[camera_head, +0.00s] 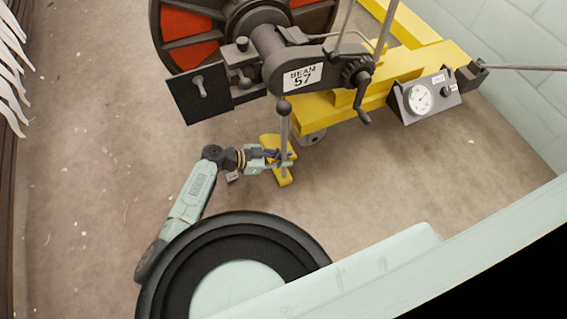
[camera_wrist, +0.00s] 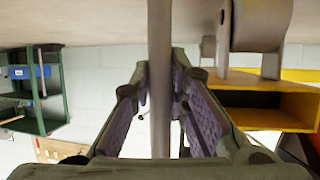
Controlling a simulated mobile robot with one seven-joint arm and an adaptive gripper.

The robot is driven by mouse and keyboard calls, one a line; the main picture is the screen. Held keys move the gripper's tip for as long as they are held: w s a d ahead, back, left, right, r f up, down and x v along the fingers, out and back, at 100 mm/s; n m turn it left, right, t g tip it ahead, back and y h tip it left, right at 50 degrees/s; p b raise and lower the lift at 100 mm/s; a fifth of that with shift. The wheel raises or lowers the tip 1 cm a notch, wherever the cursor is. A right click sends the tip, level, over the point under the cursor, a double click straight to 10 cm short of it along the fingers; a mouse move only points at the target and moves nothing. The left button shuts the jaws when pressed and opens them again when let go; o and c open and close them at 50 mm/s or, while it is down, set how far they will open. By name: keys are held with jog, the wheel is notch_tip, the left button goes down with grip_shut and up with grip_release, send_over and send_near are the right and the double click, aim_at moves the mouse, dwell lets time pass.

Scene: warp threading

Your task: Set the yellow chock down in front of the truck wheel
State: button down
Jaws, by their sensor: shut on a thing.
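The yellow chock (camera_head: 284,177) has an upright grey rod (camera_head: 284,128) topped by a dark ball. My gripper (camera_head: 283,160) is shut on this rod and partly covers the chock in the head view. In the wrist view, the rod (camera_wrist: 160,60) runs between the fingers of my gripper (camera_wrist: 160,88); the chock itself is out of that view. The grey truck wheel (camera_head: 312,136) is under the yellow truck frame (camera_head: 335,108), just right of and behind the chock. It also shows upper right in the wrist view (camera_wrist: 262,25). I cannot tell whether the chock touches the floor.
The dark beam stand labelled 57 (camera_head: 302,77) and its crank (camera_head: 363,105) overhang the floor behind the chock. A gauge box (camera_head: 424,97) is at right. White threads (camera_head: 10,70) hang at far left. The floor (camera_head: 390,175) right of the chock is clear.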

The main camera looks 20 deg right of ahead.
jog(key=shift+r, duration=0.1)
jog(key=c, duration=2)
grip_release()
jog(key=shift+f, duration=0.25)
jog(key=o, duration=0.4)
jog(key=shift+o, duration=0.2)
jog(key=shift+r, duration=0.1)
jog(key=p+v, duration=0.2)
jog(key=v, duration=1)
jog(key=shift+p, duration=0.3)
